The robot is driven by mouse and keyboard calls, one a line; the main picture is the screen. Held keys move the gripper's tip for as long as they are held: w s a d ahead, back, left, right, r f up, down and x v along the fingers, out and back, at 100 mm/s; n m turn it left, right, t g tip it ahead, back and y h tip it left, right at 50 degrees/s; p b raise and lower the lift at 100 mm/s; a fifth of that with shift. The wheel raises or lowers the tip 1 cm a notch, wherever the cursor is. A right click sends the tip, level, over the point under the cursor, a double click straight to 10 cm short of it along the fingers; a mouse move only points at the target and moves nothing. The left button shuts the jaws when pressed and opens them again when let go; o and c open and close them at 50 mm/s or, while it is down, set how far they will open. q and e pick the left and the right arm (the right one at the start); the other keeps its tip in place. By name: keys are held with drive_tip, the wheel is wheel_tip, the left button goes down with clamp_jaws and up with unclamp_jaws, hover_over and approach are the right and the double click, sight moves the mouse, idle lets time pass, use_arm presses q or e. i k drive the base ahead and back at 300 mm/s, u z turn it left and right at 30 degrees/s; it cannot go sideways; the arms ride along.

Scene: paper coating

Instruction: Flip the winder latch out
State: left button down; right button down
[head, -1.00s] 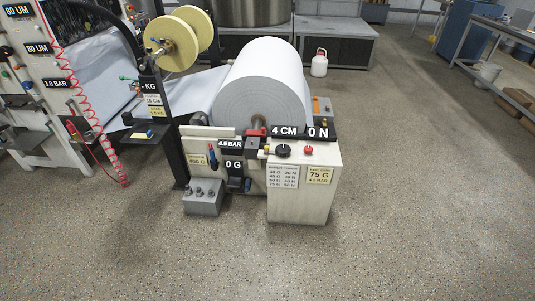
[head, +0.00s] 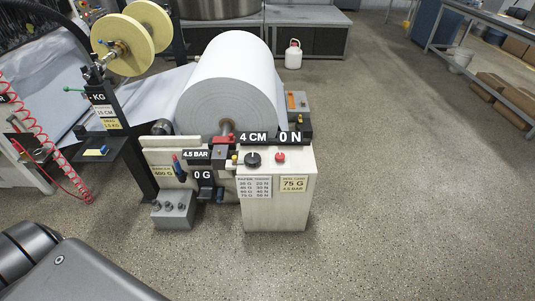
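The winder (head: 277,203) stands near the centre of the head view, a cream cabinet with a black knob, a red button and signs reading 4 CM, 0 N, 4.5 BAR and 0 G. A large white paper roll (head: 221,102) sits on it, its shaft end facing me. A red part (head: 223,139) is at the shaft end, beside a dark block; I cannot tell whether it is the latch or how it is set. A dark link of my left arm shows at the lower left, well apart from the winder. Neither gripper is in view.
A grey box (head: 174,214) with several knobs sits at the winder's front left. A post with yellow reels (head: 122,43) and a coiled red hose (head: 44,160) are further left. The floor (head: 400,190) in front and to the right is clear.

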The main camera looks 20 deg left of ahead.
sight(235, 162)
drive_tip(key=u, duration=0.2)
drive_tip(key=i, duration=1.05)
drive_tip(key=u, duration=0.75)
